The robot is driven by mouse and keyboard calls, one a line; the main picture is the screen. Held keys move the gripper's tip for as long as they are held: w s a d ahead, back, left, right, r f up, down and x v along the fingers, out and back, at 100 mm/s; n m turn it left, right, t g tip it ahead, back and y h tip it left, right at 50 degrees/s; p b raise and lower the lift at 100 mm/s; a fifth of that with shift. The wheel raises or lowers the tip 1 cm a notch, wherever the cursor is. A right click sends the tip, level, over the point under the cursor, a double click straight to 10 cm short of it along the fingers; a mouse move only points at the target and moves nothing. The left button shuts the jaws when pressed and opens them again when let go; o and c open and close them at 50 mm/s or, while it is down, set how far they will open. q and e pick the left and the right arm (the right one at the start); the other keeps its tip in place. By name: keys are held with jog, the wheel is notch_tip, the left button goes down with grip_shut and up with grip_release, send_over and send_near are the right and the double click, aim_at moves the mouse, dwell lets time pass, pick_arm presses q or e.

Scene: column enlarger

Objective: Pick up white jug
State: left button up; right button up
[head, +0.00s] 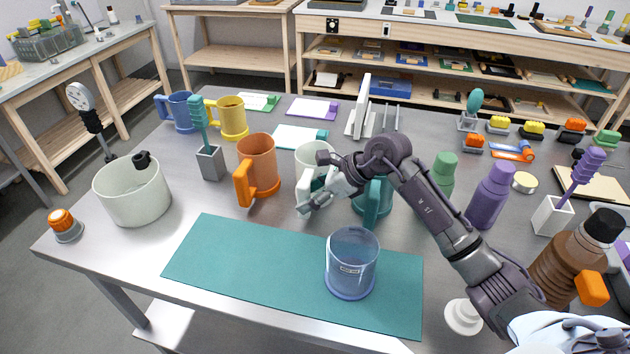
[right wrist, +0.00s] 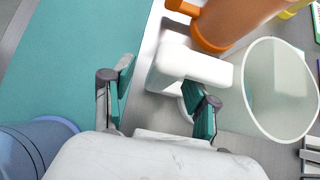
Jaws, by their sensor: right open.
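The white jug (head: 315,154) stands upright on the grey table, partly hidden behind my right gripper (head: 316,190). Its handle points toward the front of the table. In the right wrist view, the jug's round open top (right wrist: 280,90) is at the right, and its blocky white handle (right wrist: 185,66) lies just ahead of my right gripper (right wrist: 158,78). The gripper is open, with its two teal-padded fingers apart and nothing held. The right finger overlaps the handle in that view; I cannot tell whether they touch. My left gripper is not in view.
An orange jug (head: 262,165) stands close left of the white jug, and a teal jug (head: 372,203) close right. A clear blue jug (head: 351,265) stands on the teal mat (head: 225,262) in front. The mat's left part is free. A large pale pot (head: 130,195) stands at left.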

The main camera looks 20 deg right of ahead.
aim_at(299, 201)
jog(key=p+x, duration=0.1)
jog(key=x, duration=0.2)
jog(key=shift+w+a+f, duration=0.2)
jog(key=shift+w+a, duration=0.1)
jog(key=shift+w+a+f, duration=0.15)
jog(key=shift+a+f, duration=0.05)
jog(key=shift+f, duration=0.15)
grip_shut()
jog(key=shift+r, duration=0.1)
